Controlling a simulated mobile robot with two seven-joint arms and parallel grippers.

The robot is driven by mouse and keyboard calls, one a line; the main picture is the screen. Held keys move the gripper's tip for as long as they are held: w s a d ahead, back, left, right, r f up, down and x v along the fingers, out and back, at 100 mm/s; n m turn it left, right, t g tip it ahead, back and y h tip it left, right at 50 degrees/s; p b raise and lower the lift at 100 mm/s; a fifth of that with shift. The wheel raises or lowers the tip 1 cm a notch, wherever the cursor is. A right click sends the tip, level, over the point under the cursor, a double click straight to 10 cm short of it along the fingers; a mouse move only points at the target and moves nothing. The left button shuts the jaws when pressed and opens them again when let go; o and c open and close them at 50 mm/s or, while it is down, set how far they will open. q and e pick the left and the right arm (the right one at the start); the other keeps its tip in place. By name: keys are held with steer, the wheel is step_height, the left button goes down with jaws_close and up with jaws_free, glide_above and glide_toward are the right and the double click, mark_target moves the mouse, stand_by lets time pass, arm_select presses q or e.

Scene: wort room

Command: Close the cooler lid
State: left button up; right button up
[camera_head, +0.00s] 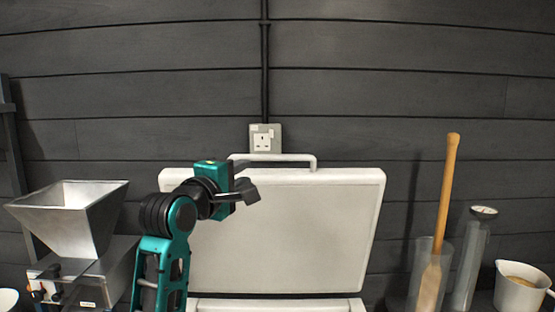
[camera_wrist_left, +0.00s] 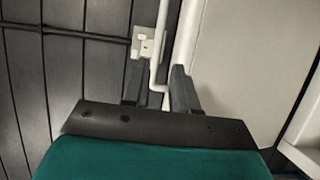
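The white cooler lid (camera_head: 300,225) stands open and upright in front of the dark wall, with a white bar handle (camera_head: 285,157) along its top edge. The front rim of the cooler body (camera_head: 275,304) shows at the bottom of the head view. My left gripper (camera_head: 247,190) is in front of the lid's upper left part, below the handle. In the left wrist view, my left gripper (camera_wrist_left: 157,82) has its fingers apart. The handle (camera_wrist_left: 158,72) shows in line with the gap between them; whether it is within the fingers' reach I cannot tell. My right gripper is out of view.
A metal hopper mill (camera_head: 75,230) stands left of the cooler. On the right are a wooden paddle (camera_head: 447,190) in a clear cylinder, another tall cylinder (camera_head: 473,260) and a white jug (camera_head: 519,288). A wall socket (camera_head: 265,138) is behind the handle.

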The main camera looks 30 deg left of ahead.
mark_target(265, 159)
arm_select(q)
steer(key=w, duration=0.4)
steer(key=w+a, duration=0.1)
steer(key=w, duration=0.3)
steer(key=w+a, duration=0.1)
steer(key=w, duration=0.3)
steer(key=shift+w+r+p, duration=0.3)
steer(key=shift+r, duration=0.05)
jaws_close()
